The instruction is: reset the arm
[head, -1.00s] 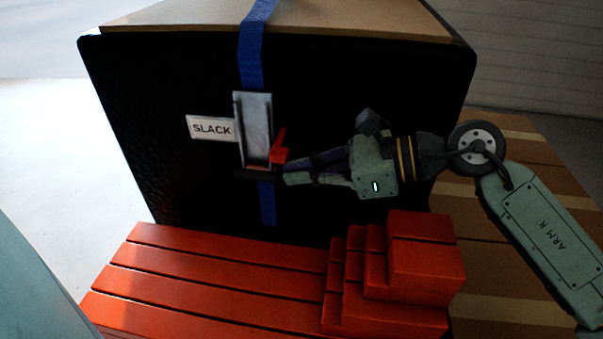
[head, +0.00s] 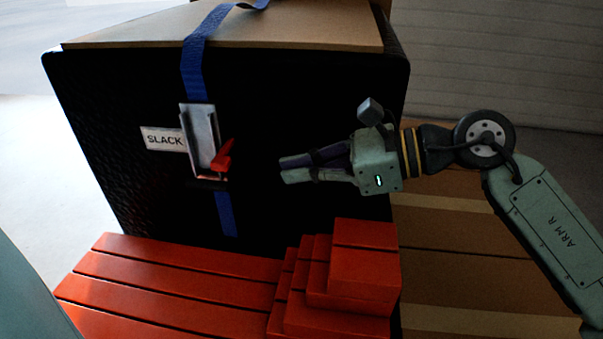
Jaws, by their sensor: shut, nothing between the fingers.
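My gripper (head: 282,170) is at the middle of the head view, in front of the black side of the large box. It points left with its fingers together and nothing between them. It is apart from the metal strap buckle (head: 199,140) and its red lever (head: 222,160), which are to its left. My arm (head: 545,225) reaches in from the right, bent at the round joint.
The large black box (head: 110,150) has a cardboard top (head: 300,28) and a blue strap (head: 194,70). A white label reading SLACK (head: 163,139) is beside the buckle. Red stepped blocks (head: 352,270) stand below my gripper. Brown boards (head: 460,250) lie at right.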

